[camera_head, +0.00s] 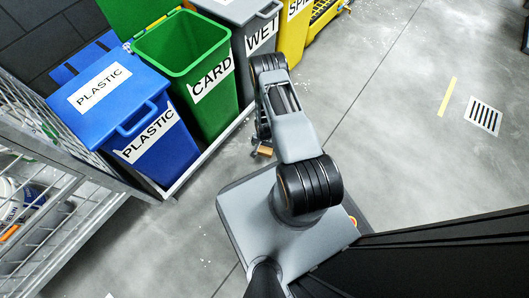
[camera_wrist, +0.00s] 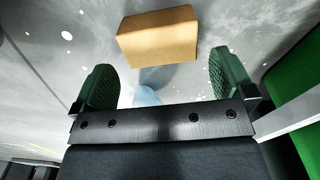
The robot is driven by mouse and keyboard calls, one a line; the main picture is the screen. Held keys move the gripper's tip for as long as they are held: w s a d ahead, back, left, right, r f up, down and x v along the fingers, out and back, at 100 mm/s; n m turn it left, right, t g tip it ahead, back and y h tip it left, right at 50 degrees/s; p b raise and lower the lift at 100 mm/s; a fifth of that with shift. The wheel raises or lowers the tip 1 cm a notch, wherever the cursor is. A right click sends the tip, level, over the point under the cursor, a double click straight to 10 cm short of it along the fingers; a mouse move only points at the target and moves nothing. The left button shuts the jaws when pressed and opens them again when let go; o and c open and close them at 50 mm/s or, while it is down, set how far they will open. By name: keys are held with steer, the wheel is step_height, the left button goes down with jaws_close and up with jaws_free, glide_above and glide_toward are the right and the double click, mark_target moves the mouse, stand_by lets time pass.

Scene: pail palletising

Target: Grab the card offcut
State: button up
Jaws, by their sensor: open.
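The card offcut (camera_wrist: 158,36) is a small tan-brown block lying on the grey floor. In the wrist view it sits just beyond the fingertips, roughly centred between them. In the head view the offcut shows as a small brown piece (camera_head: 265,151) beside the end of my arm, near the foot of the bins. My gripper is mostly hidden there behind my arm.
An open green CARD bin (camera_head: 212,100) stands between a blue PLASTIC bin (camera_head: 160,150) and a grey WET bin (camera_head: 262,38). A yellow bin (camera_head: 292,35) is farther along. A wire cage (camera_head: 70,225) stands at left. The floor to the right is clear.

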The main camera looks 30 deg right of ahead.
mark_target(265, 149)
step_height(265, 149, down, 4)
steer(key=b, duration=0.2)
steer(key=shift+s+b, duration=0.1)
steer(key=shift+b, duration=0.25)
steer(key=shift+f, duration=0.9)
steer(key=c, duration=0.6)
